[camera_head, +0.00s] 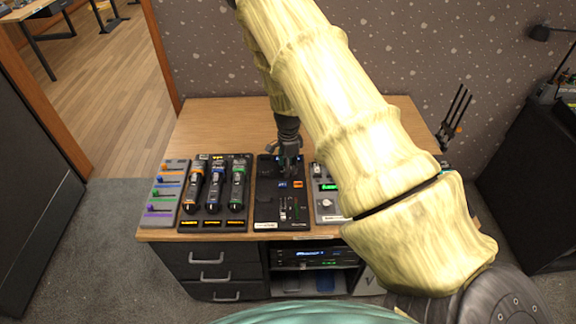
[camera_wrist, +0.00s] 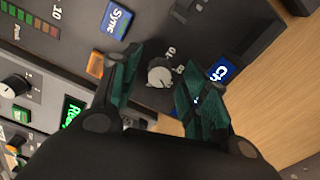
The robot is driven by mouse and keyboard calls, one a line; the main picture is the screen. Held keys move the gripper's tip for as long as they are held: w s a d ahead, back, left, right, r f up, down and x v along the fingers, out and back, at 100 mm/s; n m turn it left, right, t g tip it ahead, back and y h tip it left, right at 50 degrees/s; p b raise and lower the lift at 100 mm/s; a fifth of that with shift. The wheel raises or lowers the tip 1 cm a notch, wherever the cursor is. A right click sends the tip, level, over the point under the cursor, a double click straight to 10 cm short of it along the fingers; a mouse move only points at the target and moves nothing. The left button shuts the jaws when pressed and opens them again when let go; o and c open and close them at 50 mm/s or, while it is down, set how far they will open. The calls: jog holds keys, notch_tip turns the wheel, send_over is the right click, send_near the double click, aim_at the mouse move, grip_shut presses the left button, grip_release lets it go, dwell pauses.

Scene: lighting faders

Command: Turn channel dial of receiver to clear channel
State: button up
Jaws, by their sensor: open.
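The receiver (camera_head: 265,211) is a black panel in the middle of the table, and its dark face also shows in the wrist view (camera_wrist: 70,50). A small silver-grey dial (camera_wrist: 160,74) with number marks sits on it, beside a blue "Ch" display (camera_wrist: 222,70). My gripper (camera_head: 289,166) is over the far part of the receiver. In the wrist view my gripper (camera_wrist: 158,72) is open, its green-padded fingers on either side of the dial. I cannot tell whether they touch it. In the head view the dial is hidden by my gripper.
A blue Sync button (camera_wrist: 117,18) and an orange button (camera_wrist: 95,64) lie close to one finger. Left of the receiver is a rack of handheld microphones (camera_head: 215,218); beyond it is a fader panel (camera_head: 163,195). A grey unit (camera_head: 325,207) stands right. Bare tabletop (camera_head: 215,120) lies behind.

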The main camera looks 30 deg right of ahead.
notch_tip(320, 180, up, 12)
dwell(0.5)
jog(key=shift+f, duration=0.1)
